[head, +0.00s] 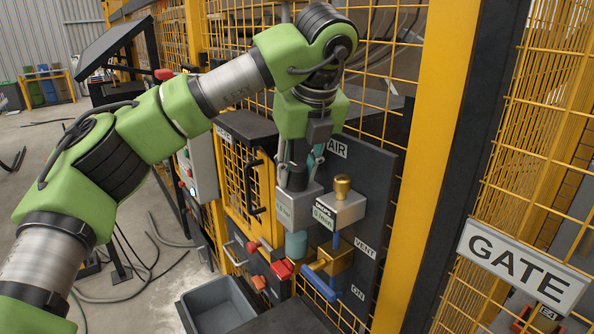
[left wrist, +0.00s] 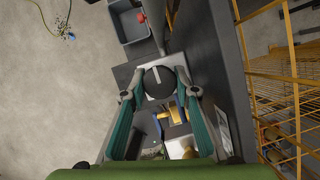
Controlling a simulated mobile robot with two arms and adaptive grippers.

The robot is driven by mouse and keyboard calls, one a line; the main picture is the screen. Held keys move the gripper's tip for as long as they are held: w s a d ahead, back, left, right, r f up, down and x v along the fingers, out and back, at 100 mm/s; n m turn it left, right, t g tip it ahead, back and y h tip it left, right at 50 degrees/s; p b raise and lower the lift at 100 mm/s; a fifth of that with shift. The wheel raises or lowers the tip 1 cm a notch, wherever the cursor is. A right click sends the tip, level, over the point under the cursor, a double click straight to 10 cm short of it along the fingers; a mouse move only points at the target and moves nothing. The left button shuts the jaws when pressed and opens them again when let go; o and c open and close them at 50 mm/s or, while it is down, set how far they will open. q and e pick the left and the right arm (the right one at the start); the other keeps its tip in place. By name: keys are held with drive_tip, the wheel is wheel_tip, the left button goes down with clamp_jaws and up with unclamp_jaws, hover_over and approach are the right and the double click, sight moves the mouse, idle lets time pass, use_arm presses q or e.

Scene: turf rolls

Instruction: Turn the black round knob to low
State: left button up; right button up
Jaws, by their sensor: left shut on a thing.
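The black round knob (left wrist: 160,83) sits on top of a pale grey box and carries a light pointer line. It shows in the left wrist view between the two teal-padded fingers of my left gripper (left wrist: 162,88). In the head view my left gripper (head: 299,182) points down, shut on the knob at the top of the grey box (head: 294,214). The knob itself is mostly hidden by the fingers there. I cannot read a low mark or tell which setting the pointer is at. My right gripper is not in view.
Right of the box stands a brass-topped unit (head: 343,187) on the dark AIR panel (head: 370,190). Below are a blue-handled lever (head: 320,284) and a red part (head: 282,269). A grey bin (head: 218,305) lies lower left. Yellow mesh fencing and a GATE sign (head: 522,266) stand right.

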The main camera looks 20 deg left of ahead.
use_arm(q)
drive_tip(key=o, duration=0.8)
drive_tip(key=shift+r, duration=0.15)
drive_tip(key=v, duration=1.1)
drive_tip(key=shift+s+r, duration=0.25)
drive_tip(key=shift+r, duration=0.1)
drive_tip(key=shift+d, duration=0.1)
